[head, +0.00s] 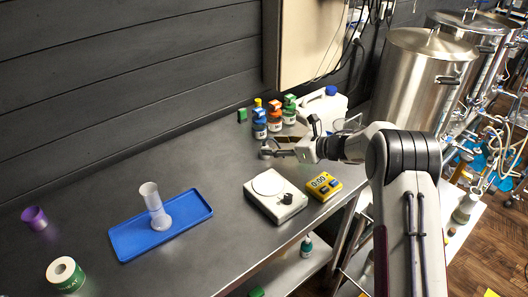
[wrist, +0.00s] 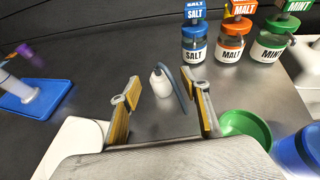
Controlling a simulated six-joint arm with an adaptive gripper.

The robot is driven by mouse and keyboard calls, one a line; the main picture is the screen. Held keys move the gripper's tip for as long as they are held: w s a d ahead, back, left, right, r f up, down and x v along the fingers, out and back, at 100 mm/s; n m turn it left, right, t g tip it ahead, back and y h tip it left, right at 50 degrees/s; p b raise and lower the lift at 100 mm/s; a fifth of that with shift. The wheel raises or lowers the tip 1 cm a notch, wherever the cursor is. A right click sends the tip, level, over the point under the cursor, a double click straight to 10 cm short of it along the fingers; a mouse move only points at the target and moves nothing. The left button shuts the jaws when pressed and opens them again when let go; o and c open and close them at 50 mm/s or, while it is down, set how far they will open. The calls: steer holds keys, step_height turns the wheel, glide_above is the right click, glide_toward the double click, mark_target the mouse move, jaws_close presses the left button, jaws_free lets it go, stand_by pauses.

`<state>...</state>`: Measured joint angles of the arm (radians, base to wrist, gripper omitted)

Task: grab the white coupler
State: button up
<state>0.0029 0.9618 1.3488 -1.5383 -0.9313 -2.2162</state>
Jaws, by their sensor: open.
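A small white piece (wrist: 162,84), which looks like the white coupler, stands on the steel bench in the wrist view. A grey bent strip (wrist: 180,88) rises close beside it; I cannot tell whether they are joined. My gripper (wrist: 163,96) is open, its yellow-padded fingers spread left and right of the white piece, which sits a little beyond the tips. Nothing is held.
Salt (wrist: 195,45), malt (wrist: 230,42) and mint (wrist: 272,40) jars stand behind. A green bowl (wrist: 245,125) is close to the right finger. A scale (head: 259,204), yellow timer (head: 323,186), white jug (head: 322,107) and blue tray (head: 128,241) share the bench. The bench left of my gripper is mostly clear.

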mark_target(264, 145)
steer(key=shift+a+f, duration=0.1)
steer(key=shift+s+f+x, duration=0.1)
steer(key=shift+f+x, duration=0.1)
steer(key=shift+x, duration=0.75)
steer(key=shift+s+f+x, duration=0.15)
steer(key=shift+x, duration=0.8)
steer(key=shift+w+a+f, duration=0.2)
steer(key=shift+w+a, duration=0.1)
steer(key=shift+a, duration=0.1)
steer(key=c, duration=1.2)
